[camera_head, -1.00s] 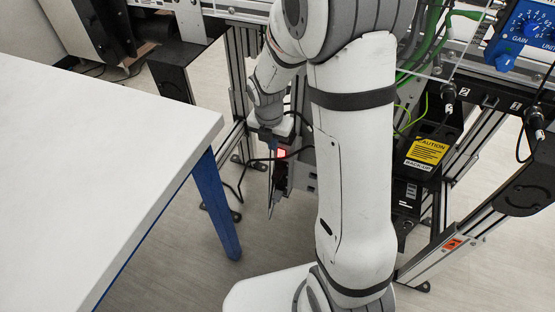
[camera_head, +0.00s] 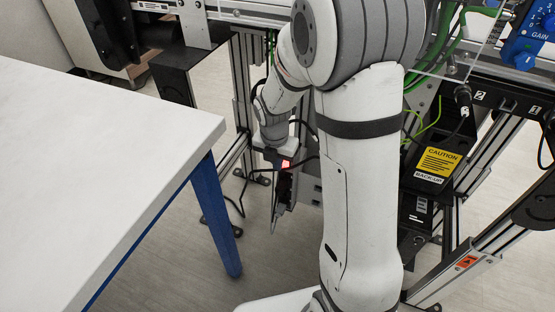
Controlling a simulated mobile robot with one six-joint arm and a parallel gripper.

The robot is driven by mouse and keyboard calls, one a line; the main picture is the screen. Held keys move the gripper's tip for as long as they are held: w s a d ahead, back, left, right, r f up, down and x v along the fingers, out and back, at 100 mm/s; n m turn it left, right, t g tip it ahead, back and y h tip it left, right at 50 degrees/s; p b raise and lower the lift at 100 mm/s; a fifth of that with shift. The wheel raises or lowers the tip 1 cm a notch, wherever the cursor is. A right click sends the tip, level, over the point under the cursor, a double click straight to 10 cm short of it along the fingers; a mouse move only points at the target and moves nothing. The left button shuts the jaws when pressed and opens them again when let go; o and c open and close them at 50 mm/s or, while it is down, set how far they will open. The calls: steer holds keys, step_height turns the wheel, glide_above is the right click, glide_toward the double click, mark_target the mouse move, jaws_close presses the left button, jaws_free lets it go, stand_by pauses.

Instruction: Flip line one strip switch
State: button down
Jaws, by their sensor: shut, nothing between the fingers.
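My gripper (camera_head: 274,226) hangs low, pointing down, with its slim fingers together and nothing held. It is right of the table's blue leg and beside the conveyor frame's upright. A small glowing red switch (camera_head: 285,164) shows just below my wrist, on or beside a dark strip that my gripper and arm partly hide. From this view I cannot tell whether the fingers touch the strip, or whether this switch belongs to line one.
A white table (camera_head: 100,160) with a blue leg (camera_head: 213,215) fills the left. Black boxes with a yellow caution label (camera_head: 438,161) stand on the right under the conveyor frame, with cables around them. A blue gain control box (camera_head: 530,45) is at upper right. Dark cables loop near my wrist.

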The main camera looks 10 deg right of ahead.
mark_target(285, 165)
steer(key=f, duration=0.2)
steer(key=f+b, duration=0.1)
steer(key=f, duration=0.1)
steer(key=f+b, duration=0.1)
steer(key=f, duration=0.1)
steer(key=shift+w+d+f, duration=0.2)
steer(key=shift+w+d, duration=0.05)
steer(key=shift+w, duration=0.05)
steer(key=w+d, duration=0.1)
steer(key=w+d+b, duration=0.1)
steer(key=shift+w, duration=0.3)
steer(key=shift+w+d, duration=0.15)
steer(key=shift+w, duration=0.15)
steer(key=shift+d, duration=0.35)
steer(key=shift+w+a, duration=0.1)
steer(key=shift+a, duration=0.25)
steer(key=shift+d+r+p, duration=0.1)
steer(key=shift+r+p, duration=0.7)
steer(key=shift+p, duration=0.1)
